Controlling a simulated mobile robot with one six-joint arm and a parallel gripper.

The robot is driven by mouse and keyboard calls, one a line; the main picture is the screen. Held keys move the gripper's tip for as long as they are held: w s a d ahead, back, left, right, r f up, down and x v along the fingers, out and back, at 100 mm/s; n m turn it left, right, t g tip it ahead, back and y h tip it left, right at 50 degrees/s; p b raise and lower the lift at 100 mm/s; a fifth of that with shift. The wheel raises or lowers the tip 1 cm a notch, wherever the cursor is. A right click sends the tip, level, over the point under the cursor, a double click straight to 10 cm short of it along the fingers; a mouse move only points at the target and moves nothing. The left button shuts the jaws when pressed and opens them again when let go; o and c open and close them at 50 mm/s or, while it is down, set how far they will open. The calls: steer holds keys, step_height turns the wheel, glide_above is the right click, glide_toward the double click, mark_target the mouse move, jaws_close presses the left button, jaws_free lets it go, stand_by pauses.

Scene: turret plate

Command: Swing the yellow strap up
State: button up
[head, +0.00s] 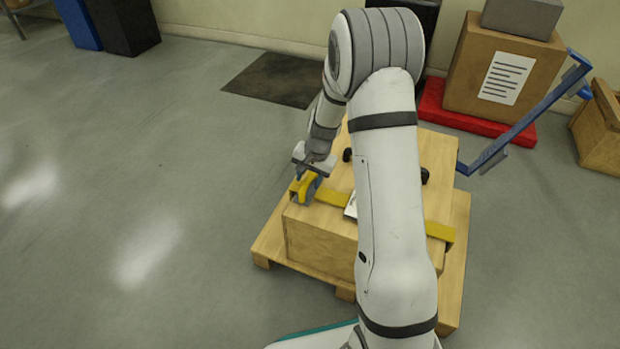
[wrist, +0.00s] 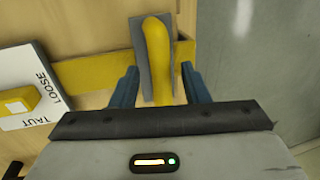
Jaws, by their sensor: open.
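A flat yellow strap (head: 438,231) runs across the top of a wooden box (head: 320,230); in the wrist view the strap (wrist: 85,76) runs left to right. A raised yellow handle (wrist: 158,50) with a rounded end stands over a grey plate (wrist: 141,62) on the strap line, at the box's left end in the head view. My gripper (wrist: 160,88) is open, its two blue fingers on either side of the handle, with gaps visible. In the head view my gripper (head: 308,182) is over that left end. The handle's lower part is hidden by my gripper body.
A white card (wrist: 30,85) reads LOOSE and TAUT, with a yellow block (wrist: 17,101) on it. The box stands on a wooden pallet (head: 268,243). A blue bar (head: 525,120) rises at the right. Open floor (head: 130,180) lies to the left.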

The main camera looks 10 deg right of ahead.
jaws_close()
stand_by(0.3)
